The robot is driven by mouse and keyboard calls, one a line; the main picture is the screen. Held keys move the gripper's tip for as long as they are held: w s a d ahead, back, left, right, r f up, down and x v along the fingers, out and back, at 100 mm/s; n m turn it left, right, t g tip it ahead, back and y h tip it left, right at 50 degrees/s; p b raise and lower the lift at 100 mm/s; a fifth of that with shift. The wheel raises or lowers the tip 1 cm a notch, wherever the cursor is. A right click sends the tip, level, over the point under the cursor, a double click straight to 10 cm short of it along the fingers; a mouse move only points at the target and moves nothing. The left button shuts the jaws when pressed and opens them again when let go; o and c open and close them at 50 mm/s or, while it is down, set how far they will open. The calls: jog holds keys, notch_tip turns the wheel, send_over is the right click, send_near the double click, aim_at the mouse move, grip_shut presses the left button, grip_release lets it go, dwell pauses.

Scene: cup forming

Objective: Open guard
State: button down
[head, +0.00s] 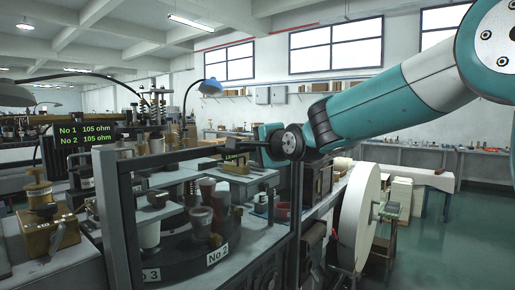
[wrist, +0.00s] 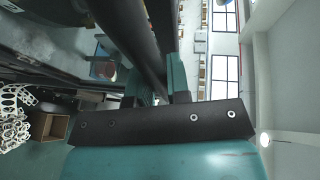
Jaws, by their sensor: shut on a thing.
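The guard (head: 104,200) is a dark grey upright frame around the front of the cup-forming machine. Its top bar (head: 175,156) runs across to the right, towards my gripper (head: 262,141). My gripper reaches in from the right and is shut at the right end of this bar. In the wrist view, a dark bar (wrist: 145,45) runs between the teal fingers of my gripper (wrist: 158,88). The exact contact is partly hidden by the gripper. Behind the guard is the round turntable (head: 180,264) with cups and number plates.
A display (head: 85,135) reads "No 1 105 ohm, No 2 105 ohm". A brass fitting (head: 45,222) sits at the left. A large white reel (head: 357,217) stands right of the guard, below my arm. Green floor (head: 455,235) is open at the right.

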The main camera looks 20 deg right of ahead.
jog(key=b, duration=2.8)
send_near(249, 263)
jog(key=x, duration=0.5)
jog(key=c, duration=1.1)
grip_release()
jog(key=v, duration=1.7)
jog(key=shift+r+p, duration=0.2)
jog(key=shift+p, duration=0.25)
jog(key=shift+s, duration=0.1)
